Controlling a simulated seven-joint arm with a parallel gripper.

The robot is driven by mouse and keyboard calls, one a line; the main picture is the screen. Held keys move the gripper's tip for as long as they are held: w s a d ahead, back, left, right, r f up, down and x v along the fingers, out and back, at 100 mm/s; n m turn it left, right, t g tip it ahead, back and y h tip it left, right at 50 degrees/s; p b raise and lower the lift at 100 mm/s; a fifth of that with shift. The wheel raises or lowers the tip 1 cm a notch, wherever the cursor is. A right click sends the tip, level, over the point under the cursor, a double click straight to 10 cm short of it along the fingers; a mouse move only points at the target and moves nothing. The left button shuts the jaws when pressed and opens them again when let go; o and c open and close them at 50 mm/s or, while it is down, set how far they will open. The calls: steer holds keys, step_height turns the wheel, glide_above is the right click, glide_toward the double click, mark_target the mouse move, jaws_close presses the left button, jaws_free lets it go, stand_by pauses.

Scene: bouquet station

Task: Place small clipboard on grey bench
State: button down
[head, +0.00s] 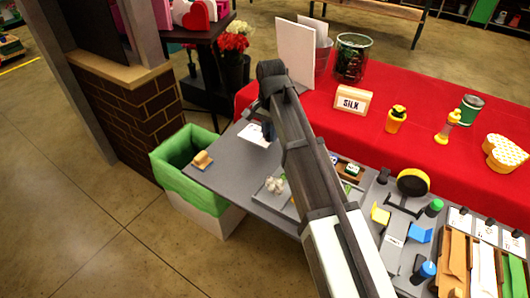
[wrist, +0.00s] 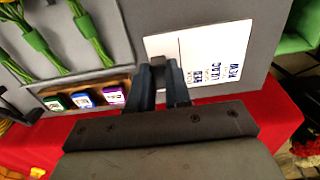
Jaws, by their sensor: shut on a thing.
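The small clipboard (wrist: 205,48) is a white board with dark and blue lettering and a dark clip. In the wrist view my gripper (wrist: 160,72) is shut on it at the clip end. In the head view part of the white clipboard (head: 254,136) shows at the far left of the grey bench (head: 228,165), beside my gripper (head: 268,130), which is mostly hidden by my arm. The clipboard lies flat over bare grey bench top (wrist: 262,62). I cannot tell whether it touches the surface.
A red-covered table (head: 330,110) runs behind. A wooden rack (wrist: 85,97) and a tray of green-wrapped stems (wrist: 90,45) are left of the clipboard in the wrist view.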

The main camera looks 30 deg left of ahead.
steer(key=shift+f, duration=3.75)
steer(key=shift+f, duration=0.15)
steer(key=c, duration=1.1)
jaws_free()
steer(key=shift+o, duration=0.2)
step_height(320, 180, up, 12)
steer(key=shift+r, duration=0.2)
